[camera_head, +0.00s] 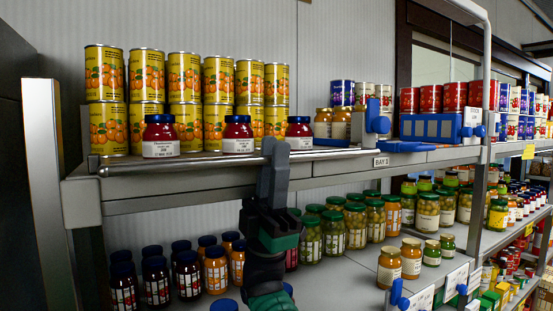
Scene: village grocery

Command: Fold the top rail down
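The top rail (190,161) is a thin metal bar along the front edge of the upper shelf. It lies low, about level with the shelf top, in front of the dark red jars. My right gripper (274,152) reaches up from below, with its grey fingers at the rail, right of the rail's middle. The fingers are close together and cover a short piece of the rail. I cannot tell whether they are shut on it or only beside it. My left gripper is not in view.
Stacked yellow cans (185,78) and dark red jars (160,138) stand close behind the rail. A blue bracket (377,117) stands on the right near the BAY 2 tag (381,161). Jars fill much of the lower shelf (340,278). A post (487,90) stands right.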

